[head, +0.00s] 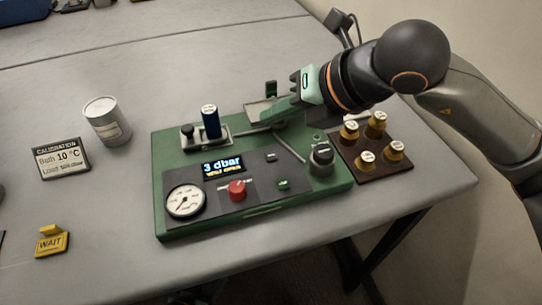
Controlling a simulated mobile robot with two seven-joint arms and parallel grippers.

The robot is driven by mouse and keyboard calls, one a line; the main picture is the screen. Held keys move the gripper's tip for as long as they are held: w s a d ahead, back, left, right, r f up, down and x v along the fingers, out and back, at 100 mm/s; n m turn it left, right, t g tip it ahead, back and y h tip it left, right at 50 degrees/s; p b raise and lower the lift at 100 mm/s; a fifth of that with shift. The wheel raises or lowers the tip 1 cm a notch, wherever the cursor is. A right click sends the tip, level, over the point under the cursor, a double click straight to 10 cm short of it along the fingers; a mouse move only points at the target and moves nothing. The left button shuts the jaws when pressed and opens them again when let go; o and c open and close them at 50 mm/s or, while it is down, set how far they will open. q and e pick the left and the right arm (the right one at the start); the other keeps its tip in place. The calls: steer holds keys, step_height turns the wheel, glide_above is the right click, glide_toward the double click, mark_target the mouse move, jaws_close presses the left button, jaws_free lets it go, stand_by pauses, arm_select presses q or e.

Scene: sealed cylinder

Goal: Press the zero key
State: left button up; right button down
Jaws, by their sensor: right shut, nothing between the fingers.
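A green instrument (330,188) stands on the grey table. Its dark front panel has a lit display (223,166) reading "3 dbar", a round dial gauge (185,201), a red knob (237,190) and a small green key (283,184). The key's label is too small to read, so I cannot tell if it is the zero key. My right gripper (262,122) is shut and empty, over the back of the instrument, behind the panel and apart from the green key. My left gripper is not in view.
A dark blue cylinder (210,123) stands at the instrument's back left. A brown tray (384,176) with several brass weights is at its right. A grey can (106,121), a calibration card (60,158) and a yellow "WAIT" sign (52,242) stand left. The table's front is clear.

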steer(key=b, duration=0.4)
glide_above(271, 156)
steer(key=f, duration=0.5)
steer(key=shift+s+d+f, duration=0.3)
steer(key=shift+s+d, duration=0.1)
steer(key=shift+f+b, duration=0.3)
steer(key=shift+f, duration=0.2)
arm_select(q)
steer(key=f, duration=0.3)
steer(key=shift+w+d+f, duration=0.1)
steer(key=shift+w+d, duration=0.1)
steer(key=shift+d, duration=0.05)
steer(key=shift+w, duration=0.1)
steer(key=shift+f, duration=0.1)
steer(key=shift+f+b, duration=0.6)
steer(key=shift+b, duration=0.1)
arm_select(e)
steer(key=shift+f, duration=0.4)
